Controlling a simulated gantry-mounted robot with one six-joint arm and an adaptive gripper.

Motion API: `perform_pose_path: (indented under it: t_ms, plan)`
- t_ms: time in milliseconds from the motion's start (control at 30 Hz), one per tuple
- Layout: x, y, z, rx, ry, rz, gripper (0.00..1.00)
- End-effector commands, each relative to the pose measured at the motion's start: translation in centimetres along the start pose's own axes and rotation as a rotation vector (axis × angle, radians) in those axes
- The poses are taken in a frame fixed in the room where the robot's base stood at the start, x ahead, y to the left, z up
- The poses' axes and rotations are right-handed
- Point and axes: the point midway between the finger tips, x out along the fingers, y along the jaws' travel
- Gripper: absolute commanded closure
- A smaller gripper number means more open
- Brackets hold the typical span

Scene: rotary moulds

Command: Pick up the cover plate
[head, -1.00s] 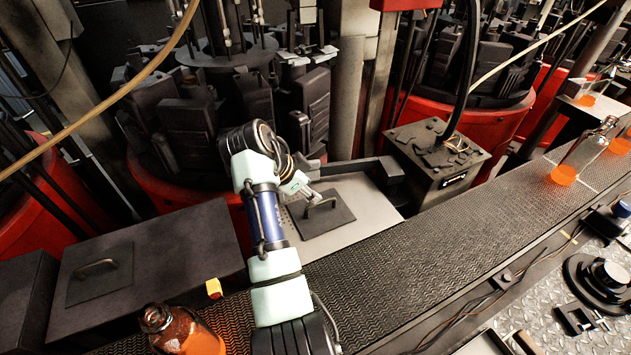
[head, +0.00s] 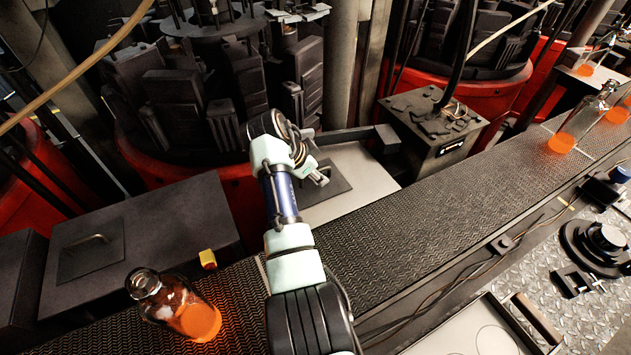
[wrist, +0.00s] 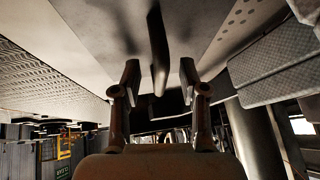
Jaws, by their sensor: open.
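The cover plate (head: 338,183) is a dark square plate with a bar handle, lying on a light grey panel beside the conveyor in the head view. My gripper (head: 322,174) is over it and hides most of its handle. In the wrist view my gripper (wrist: 159,82) is open, with one finger on each side of a dark upright bar (wrist: 157,45) that looks like the handle. Contact between fingers and bar cannot be made out. A second dark plate with a handle (head: 91,250) lies on the dark box at the left.
The textured conveyor (head: 420,210) runs diagonally in front of the panel. A dark control box (head: 436,128) stands right of the panel. The mould machine (head: 190,100) rises behind.

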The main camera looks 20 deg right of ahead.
Motion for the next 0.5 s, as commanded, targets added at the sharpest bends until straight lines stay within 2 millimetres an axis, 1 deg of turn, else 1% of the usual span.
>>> perform_pose_path:
  t_ms: [33,267,300,500]
  plan:
    - [-0.01,0.01,0.0,0.0,0.0,0.0,0.6]
    - [-0.01,0.02,0.02,-0.001,0.0,0.001,0.98]
    - [-0.01,0.02,0.02,-0.001,0.0,0.001,1.0]
    - [-0.01,0.02,0.02,-0.001,0.0,0.001,1.0]
